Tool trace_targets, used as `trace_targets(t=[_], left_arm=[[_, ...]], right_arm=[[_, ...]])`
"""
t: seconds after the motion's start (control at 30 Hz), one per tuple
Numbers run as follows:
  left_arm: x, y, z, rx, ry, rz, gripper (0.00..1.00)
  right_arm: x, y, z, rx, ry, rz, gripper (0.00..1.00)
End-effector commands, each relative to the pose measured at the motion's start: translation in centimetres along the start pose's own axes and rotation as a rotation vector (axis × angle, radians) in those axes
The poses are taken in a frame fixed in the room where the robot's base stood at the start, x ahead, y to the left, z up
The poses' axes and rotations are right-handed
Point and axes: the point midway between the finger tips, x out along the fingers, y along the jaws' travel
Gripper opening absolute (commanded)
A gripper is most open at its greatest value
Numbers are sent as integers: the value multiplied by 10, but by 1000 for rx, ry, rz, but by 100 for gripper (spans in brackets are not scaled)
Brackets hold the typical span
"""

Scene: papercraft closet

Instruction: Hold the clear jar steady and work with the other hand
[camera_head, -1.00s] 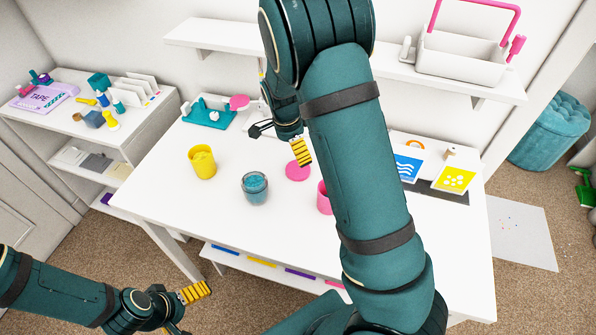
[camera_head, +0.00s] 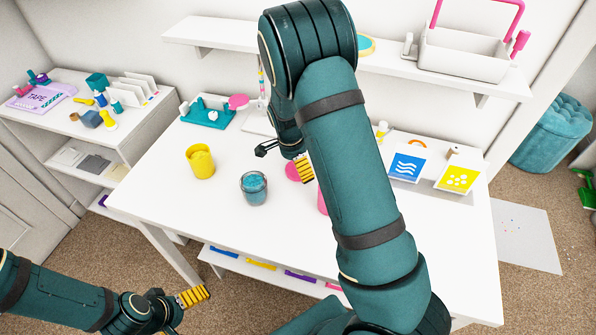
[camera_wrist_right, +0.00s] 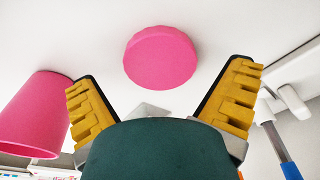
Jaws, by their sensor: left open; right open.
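The clear jar (camera_head: 254,188) with blue-teal contents stands upright on the white table, left of my right arm. My right gripper (camera_head: 284,161) is open above the table, behind and right of the jar. In the right wrist view my open right gripper (camera_wrist_right: 165,105) has a round pink disc (camera_wrist_right: 160,57) in front of its fingers, lying apart from them. The disc (camera_head: 293,171) is partly hidden in the head view. A pink cup (camera_wrist_right: 40,115) is beside the left finger; my arm covers most of it in the head view. My left gripper (camera_head: 182,305) is open and empty, off the table's front left.
A yellow cup (camera_head: 200,161) stands left of the jar. A teal stand (camera_head: 208,112) is at the back left. Blue and yellow cards (camera_head: 407,166) are at the right. A shelf (camera_head: 190,33) overhangs the back. The table's front left is clear.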

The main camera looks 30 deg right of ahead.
Motion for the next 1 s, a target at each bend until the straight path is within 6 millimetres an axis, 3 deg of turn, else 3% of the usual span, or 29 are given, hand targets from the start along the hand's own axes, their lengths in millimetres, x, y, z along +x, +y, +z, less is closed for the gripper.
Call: trace_targets(t=[0.13, 0.47, 0.5, 0.6, 1.0], left_arm=[[5, -2, 0, 0, 3, 0, 99], [4, -2, -1, 0, 3, 0, 99], [4, -2, -1, 0, 3, 0, 99], [4, -2, -1, 0, 3, 0, 99], [3, -1, 0, 0, 2, 0, 99]], right_arm=[[17, 0, 0, 0, 0, -1, 100], [16, 0, 0, 0, 0, -2, 100], [16, 0, 0, 0, 0, -2, 86], [16, 0, 0, 0, 0, -2, 57], [11, -1, -1, 0, 0, -3, 57]])
